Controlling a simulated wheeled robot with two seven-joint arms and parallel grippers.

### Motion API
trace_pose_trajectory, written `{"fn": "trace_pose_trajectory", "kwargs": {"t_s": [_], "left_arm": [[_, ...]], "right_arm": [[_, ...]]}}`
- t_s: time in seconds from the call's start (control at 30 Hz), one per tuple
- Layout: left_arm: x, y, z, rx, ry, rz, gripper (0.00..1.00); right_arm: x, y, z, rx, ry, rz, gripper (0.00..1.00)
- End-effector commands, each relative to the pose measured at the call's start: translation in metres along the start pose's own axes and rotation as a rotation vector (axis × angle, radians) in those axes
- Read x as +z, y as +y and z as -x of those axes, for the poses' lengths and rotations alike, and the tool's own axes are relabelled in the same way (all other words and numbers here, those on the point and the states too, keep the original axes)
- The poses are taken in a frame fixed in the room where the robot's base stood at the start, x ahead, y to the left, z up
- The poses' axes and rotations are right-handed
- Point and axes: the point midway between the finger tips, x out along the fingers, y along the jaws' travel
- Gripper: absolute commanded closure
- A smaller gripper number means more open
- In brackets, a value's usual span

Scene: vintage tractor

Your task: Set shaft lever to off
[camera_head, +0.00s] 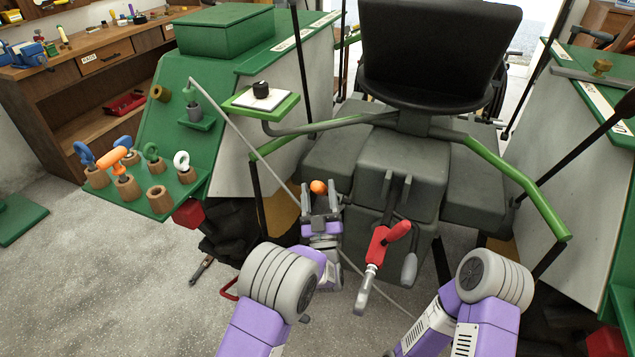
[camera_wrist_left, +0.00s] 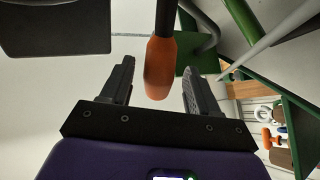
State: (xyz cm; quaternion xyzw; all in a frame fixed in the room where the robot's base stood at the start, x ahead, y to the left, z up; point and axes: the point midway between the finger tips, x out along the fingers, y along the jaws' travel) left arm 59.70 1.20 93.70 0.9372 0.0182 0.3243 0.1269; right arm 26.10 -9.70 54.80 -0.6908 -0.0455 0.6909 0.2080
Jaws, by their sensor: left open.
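A lever with an orange knob (camera_head: 318,186) stands in front of the tractor's dark grey seat base. It also shows as an orange grip on a dark rod in the left wrist view (camera_wrist_left: 160,70). My left gripper (camera_head: 321,200) is open around this knob, with one finger on each side. In the left wrist view, gaps show between the knob and both fingers (camera_wrist_left: 159,82). A red-handled lever (camera_head: 378,246) stands to the right of my left gripper. No readable label shows which lever is the shaft lever. My right arm enters at lower right, its gripper out of view.
A black seat (camera_head: 435,45) rises behind the levers. A green curved rail (camera_head: 520,185) runs around the right side. A long thin grey rod (camera_head: 240,135) slants down close to my left gripper. Several coloured handles stand in wooden holders on a green panel (camera_head: 165,204) at left.

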Motion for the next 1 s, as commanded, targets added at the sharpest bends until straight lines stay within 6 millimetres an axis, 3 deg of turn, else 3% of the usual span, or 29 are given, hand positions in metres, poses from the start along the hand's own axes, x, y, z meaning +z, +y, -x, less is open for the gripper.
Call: {"fn": "trace_pose_trajectory", "kwargs": {"t_s": [0.1, 0.3, 0.87, 1.0], "left_arm": [[0.000, 0.000, 0.021, 0.000, -0.003, -0.003, 0.39], [0.000, 0.000, 0.044, -0.001, -0.002, -0.002, 0.39], [0.001, -0.001, 0.048, -0.002, -0.004, -0.003, 0.39], [0.019, -0.021, 0.051, -0.025, -0.119, -0.020, 0.39]], "right_arm": [[0.000, -0.001, 0.003, 0.000, 0.000, 0.000, 0.57], [0.000, -0.002, 0.005, 0.000, 0.000, 0.000, 0.57], [0.000, -0.002, 0.005, 0.000, 0.000, 0.000, 0.57], [0.001, -0.004, 0.011, 0.000, 0.000, 0.000, 0.57]]}}
